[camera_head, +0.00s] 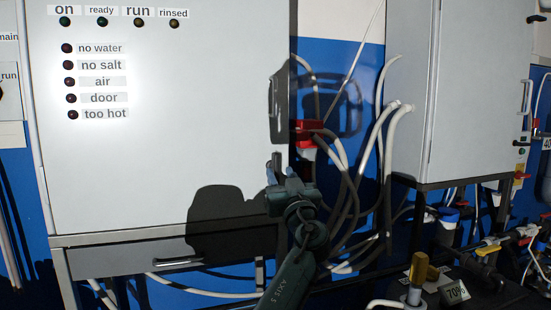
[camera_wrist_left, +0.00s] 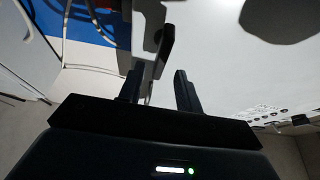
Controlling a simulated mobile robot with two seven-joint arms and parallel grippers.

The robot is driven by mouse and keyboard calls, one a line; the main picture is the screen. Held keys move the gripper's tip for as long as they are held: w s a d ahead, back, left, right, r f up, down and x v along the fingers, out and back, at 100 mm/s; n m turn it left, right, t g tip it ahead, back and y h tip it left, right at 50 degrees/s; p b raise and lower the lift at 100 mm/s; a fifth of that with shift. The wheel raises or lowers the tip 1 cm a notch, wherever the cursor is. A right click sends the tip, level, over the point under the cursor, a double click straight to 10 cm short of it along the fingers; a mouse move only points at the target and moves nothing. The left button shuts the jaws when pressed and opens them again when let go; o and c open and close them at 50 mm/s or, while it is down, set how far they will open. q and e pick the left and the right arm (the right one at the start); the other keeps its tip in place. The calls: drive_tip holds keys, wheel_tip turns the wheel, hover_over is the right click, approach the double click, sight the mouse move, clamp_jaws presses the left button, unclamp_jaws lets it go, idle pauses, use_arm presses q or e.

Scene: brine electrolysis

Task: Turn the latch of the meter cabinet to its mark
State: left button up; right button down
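The white cabinet (camera_head: 180,140) with a column of labelled lamps fills the left of the head view. My left gripper (camera_head: 278,168) is at the right edge of its door, low down. In the left wrist view its two dark fingers (camera_wrist_left: 160,88) are apart, so it is open. A dark lever, which looks like the latch (camera_wrist_left: 165,50), stands at the door edge just beyond the gap between the fingertips. I cannot tell whether they touch it. In the head view the gripper mostly covers this spot. I cannot make out the mark. My right gripper is not in view.
A red fitting (camera_head: 310,133) with pale hoses sits right of the door edge. A second pale cabinet (camera_head: 470,90) stands further right. Pipes and a yellow-topped post (camera_head: 419,268) are at lower right. Shadows fall on the door and the blue wall.

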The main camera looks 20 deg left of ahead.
sight(277, 168)
use_arm(q)
drive_tip(key=shift+p+x, duration=0.55)
drive_tip(key=shift+x, duration=2.1)
drive_tip(key=shift+c, duration=0.2)
clamp_jaws()
